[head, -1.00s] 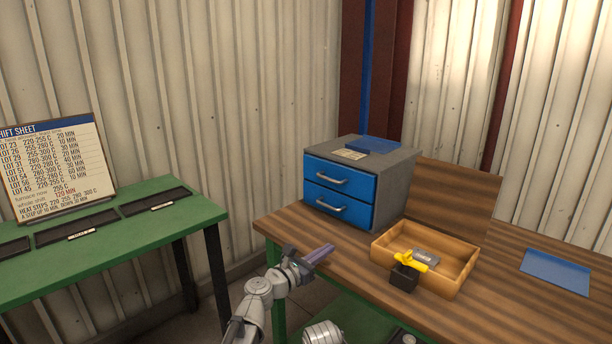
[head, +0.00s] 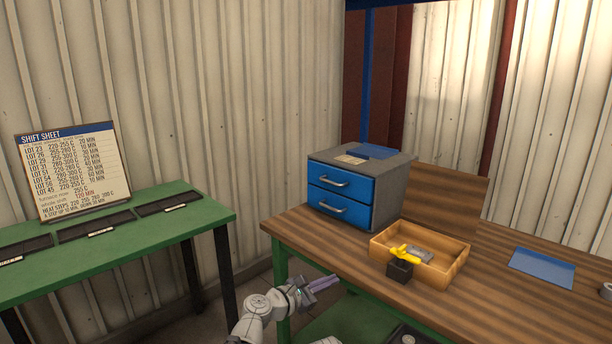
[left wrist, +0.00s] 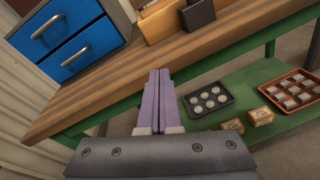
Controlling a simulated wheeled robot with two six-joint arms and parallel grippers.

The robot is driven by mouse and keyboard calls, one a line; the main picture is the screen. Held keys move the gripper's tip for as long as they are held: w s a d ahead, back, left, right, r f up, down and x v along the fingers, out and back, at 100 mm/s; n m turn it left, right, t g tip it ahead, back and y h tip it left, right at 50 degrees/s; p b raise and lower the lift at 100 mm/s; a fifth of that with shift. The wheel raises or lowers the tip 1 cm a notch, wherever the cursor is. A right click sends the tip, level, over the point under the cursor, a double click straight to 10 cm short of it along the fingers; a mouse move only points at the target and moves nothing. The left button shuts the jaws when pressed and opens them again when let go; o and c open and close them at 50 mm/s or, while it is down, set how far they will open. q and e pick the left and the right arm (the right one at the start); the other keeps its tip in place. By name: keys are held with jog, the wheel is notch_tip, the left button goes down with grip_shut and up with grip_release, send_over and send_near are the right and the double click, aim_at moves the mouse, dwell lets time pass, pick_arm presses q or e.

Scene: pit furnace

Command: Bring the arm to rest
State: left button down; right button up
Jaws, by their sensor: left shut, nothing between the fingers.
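My left gripper (head: 322,284) is in front of the wooden-topped bench, near its left front corner, in the head view. Its purple fingers are shut together with nothing between them. In the left wrist view the closed fingers (left wrist: 159,82) point toward the bench's front edge, and they look clear of it. My right gripper is not in view.
The bench (head: 295,230) carries a blue two-drawer cabinet (head: 342,195), a wooden box (head: 445,274), a black holder with a yellow-handled thing (head: 400,268) and a blue mat (head: 542,266). Below, a green shelf holds a dark tray (left wrist: 208,98) and small boxes. A green table (head: 190,230) stands left.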

pick_arm(q)
jog(key=s+a+f+m+g+y, duration=1)
jog(key=s+a+f+m+y, duration=0.2)
jog(key=s+a+f+m, duration=0.85)
jog(key=s+d+r+m+p, duration=0.1)
jog(key=d+r+p, duration=0.1)
jog(key=r+p, duration=0.4)
jog(key=s+d+r+m+y+p, duration=0.1)
jog(key=s+d+r+m+p, duration=0.1)
jog(key=r+p, duration=0.5)
jog(key=s+d+r+m+p, duration=0.1)
jog(key=d+r+m+p, duration=0.1)
jog(key=d+r+p, duration=0.2)
notch_tip(320, 180, up, 5)
jog(key=p, duration=0.3)
jog(key=shift+s+d+r+g+y, duration=0.15)
jog(key=shift+s+d+g+y, duration=0.1)
jog(key=shift+s+g+y, duration=0.15)
